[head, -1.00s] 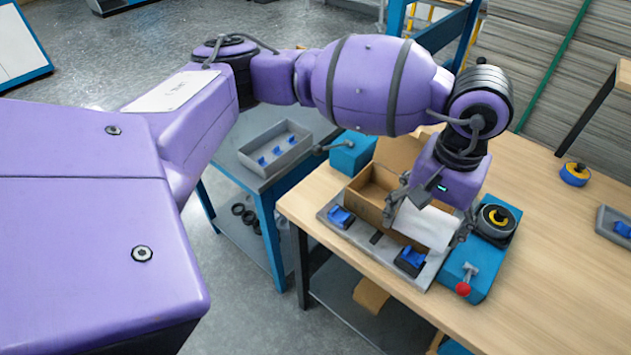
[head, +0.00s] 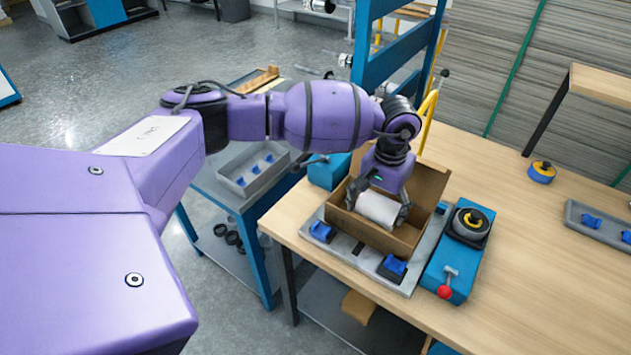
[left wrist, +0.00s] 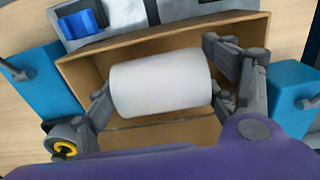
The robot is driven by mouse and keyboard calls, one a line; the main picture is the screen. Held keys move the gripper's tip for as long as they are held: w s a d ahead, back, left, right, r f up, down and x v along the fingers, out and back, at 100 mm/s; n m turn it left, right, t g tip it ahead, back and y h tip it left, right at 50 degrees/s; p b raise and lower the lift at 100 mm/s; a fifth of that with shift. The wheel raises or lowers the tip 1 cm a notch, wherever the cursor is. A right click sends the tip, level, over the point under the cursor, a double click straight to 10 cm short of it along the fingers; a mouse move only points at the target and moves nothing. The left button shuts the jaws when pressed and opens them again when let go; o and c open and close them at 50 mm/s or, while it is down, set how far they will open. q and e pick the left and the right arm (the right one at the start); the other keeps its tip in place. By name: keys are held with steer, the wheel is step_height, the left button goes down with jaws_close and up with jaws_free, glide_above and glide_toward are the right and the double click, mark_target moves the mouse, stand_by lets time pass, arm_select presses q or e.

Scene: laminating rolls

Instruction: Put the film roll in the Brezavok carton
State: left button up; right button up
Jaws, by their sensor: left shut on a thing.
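The white film roll (head: 378,208) is between the fingers of my left gripper (head: 379,202), which is shut on it at its two ends. In the left wrist view the roll (left wrist: 162,84) lies lengthwise across the carton's opening, within its walls. The open brown carton (head: 372,234) stands on a grey plate, its flap (head: 428,183) raised at the back. I cannot tell whether the roll touches the carton's floor. No name is readable on the carton. My right gripper is not in view.
Blue clamps (head: 394,266) sit on the grey plate (head: 345,252) in front of the carton. A blue device with a red-knobbed lever (head: 446,291) stands to the right. A blue frame (head: 400,55) rises behind.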

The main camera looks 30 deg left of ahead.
mark_target(376, 215)
arm_select(q)
steer(key=shift+w+a+f, duration=0.2)
steer(key=shift+f, duration=0.2)
steer(key=shift+d+f, duration=0.1)
steer(key=shift+f, duration=1.25)
steer(key=shift+f, duration=0.1)
steer(key=o, duration=1.3)
step_height(376, 215, up, 12)
steer(key=shift+r, duration=0.15)
